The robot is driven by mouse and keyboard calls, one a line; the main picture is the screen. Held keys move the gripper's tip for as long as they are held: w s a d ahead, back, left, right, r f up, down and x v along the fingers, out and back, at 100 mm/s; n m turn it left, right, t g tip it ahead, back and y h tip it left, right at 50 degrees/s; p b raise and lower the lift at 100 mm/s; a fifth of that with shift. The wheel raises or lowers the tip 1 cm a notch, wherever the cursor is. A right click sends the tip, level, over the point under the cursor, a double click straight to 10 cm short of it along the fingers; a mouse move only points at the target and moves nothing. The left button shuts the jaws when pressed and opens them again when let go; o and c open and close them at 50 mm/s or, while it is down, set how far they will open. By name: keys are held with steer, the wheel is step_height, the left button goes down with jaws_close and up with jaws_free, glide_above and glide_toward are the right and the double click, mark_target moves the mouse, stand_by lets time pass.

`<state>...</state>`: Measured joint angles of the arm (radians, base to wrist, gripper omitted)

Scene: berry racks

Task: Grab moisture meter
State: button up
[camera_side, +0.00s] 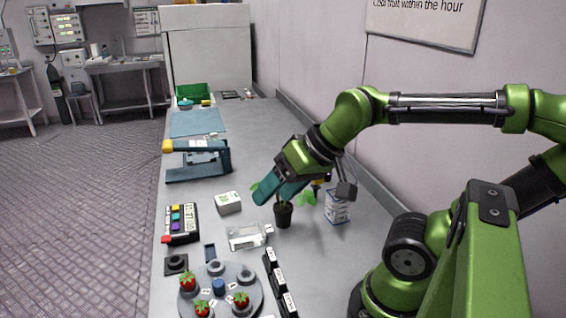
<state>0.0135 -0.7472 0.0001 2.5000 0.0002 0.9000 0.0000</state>
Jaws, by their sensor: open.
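I cannot tell for sure which thing is the moisture meter. A small dark and yellow object (318,184) shows partly behind my gripper, too small and covered to make out. My gripper (274,194) is open, its teal fingers pointing down and left, above a small dark pot (283,216) with a green seedling. The fingers hide part of the seedling; I see nothing held between them. A dark device with coloured keys (180,223) lies at the left edge of the bench, apart from my gripper.
A white box (228,202), a clear case (246,237) and a blue-white carton (338,206) stand around the pot. A round grey plate (247,280) with strawberries is in front. A blue stapler-like press (197,174) stands behind left. The wall bounds the bench's right.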

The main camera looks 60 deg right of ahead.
steer(key=w+d+f+m+g+h, duration=0.1)
steer(key=w+d+f+m+h, duration=0.1)
steer(key=d, duration=0.6)
steer(key=w+d+f+m+g+h, duration=0.1)
steer(key=w+d+m, duration=0.15)
steer(key=d, duration=0.55)
steer(key=g+h, duration=0.2)
glide_above(316, 184)
steer(key=d, duration=0.2)
steer(key=shift+m, duration=0.25)
step_height(316, 184, down, 12)
steer(key=shift+s+f, duration=0.1)
steer(key=shift+f, duration=0.05)
steer(key=shift+x, duration=2.6)
steer(key=c, duration=1.1)
